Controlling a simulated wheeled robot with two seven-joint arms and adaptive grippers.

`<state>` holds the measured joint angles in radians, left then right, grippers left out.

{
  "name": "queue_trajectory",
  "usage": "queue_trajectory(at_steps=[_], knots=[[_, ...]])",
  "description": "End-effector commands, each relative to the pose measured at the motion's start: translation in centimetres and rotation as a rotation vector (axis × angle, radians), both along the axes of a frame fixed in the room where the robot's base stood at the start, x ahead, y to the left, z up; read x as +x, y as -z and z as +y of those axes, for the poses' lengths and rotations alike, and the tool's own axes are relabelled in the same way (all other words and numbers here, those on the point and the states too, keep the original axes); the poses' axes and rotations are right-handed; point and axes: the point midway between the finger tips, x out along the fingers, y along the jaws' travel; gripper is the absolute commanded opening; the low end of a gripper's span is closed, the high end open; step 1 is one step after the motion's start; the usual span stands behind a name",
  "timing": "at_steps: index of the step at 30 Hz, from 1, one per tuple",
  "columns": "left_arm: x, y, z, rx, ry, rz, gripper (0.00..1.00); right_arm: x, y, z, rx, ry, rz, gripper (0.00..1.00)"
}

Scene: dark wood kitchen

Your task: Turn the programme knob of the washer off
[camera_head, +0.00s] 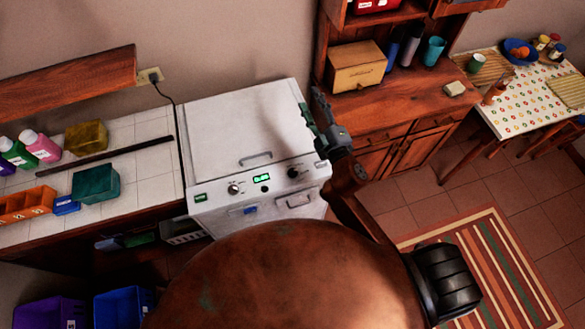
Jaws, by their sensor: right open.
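The white washer (240,130) stands in the middle of the view, its lid closed. Its sloped front panel carries a lit green display (261,178), with a left knob (233,188) and a right knob (293,173) on either side. The panel marks are too small to read, so I cannot tell which is the programme knob or where either points. My right gripper (310,103) is open and empty at the washer's right edge, above and right of the right knob, apart from it. My left gripper is out of view.
A tiled counter (150,130) with bottles, boxes and an orange tray (27,204) adjoins the washer's left side. A wooden cupboard (395,115) stands on the right, close to my right gripper. A striped rug (490,265) lies on the floor. My rounded brown body hides the floor before the washer.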

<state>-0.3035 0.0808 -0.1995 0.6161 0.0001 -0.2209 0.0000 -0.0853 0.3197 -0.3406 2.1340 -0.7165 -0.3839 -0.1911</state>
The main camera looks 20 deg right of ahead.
Motion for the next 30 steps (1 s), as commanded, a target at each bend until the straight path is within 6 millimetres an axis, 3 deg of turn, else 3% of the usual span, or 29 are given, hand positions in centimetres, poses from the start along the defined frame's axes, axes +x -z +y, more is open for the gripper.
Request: queue_trajectory(at_steps=[1, 3, 6, 9, 11, 13, 16, 19, 22, 26, 27, 30], knots=[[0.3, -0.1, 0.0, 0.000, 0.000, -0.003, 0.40, 0.4, -3.3, 4.0, -0.116, -0.097, -0.122, 0.45], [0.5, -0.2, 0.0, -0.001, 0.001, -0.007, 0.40, -0.5, -6.7, 10.1, -0.295, -0.245, -0.293, 0.45], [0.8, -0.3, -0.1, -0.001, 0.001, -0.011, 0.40, -3.5, -8.5, 18.8, -0.569, -0.470, -0.524, 0.45], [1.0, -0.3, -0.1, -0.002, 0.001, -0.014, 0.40, -7.4, -6.5, 25.8, -0.859, -0.703, -0.722, 0.45], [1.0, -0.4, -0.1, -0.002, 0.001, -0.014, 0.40, -9.5, -3.6, 28.6, -1.039, -0.850, -0.820, 0.45], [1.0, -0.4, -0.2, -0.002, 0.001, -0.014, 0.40, -11.4, 0.8, 30.3, -1.255, -1.027, -0.910, 0.45], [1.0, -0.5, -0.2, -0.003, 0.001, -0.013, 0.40, -12.5, 8.0, 29.4, -1.570, -1.290, -0.979, 0.45], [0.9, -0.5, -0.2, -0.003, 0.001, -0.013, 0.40, -11.8, 14.1, 25.0, -1.863, -1.552, -0.960, 0.45], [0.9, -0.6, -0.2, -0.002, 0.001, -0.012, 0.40, -9.9, 17.7, 19.0, -2.099, -1.782, -0.861, 0.45], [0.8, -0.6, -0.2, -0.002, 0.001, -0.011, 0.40, -7.8, 19.1, 12.2, -2.294, -2.000, -0.689, 0.45], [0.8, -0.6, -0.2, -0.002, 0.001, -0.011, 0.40, -7.3, 19.1, 10.7, 2.294, 2.012, 0.633, 0.45], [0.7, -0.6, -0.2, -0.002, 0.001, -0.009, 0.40, -6.7, 19.1, 8.3, 2.244, 1.994, 0.529, 0.45]])
